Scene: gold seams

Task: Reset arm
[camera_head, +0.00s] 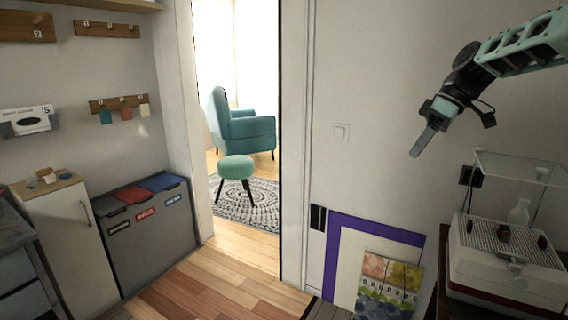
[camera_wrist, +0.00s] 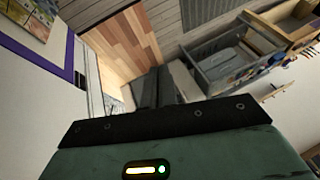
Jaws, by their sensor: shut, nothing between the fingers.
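My gripper (camera_head: 424,141) shows at the upper right of the head view, at the end of my teal and black arm. Its fingers are together and hold nothing. It hangs in the air in front of the white wall, pointing down and to the left. It is above and left of the white machine (camera_head: 515,270) and touches nothing.
A doorway opens onto a teal armchair (camera_head: 243,127), stool (camera_head: 236,168) and patterned rug (camera_head: 250,205). Grey bins (camera_head: 150,240) and a white cabinet (camera_head: 72,235) stand left. A purple-framed board (camera_head: 338,228) leans on the wall below my gripper. The wooden floor (camera_head: 215,285) is clear.

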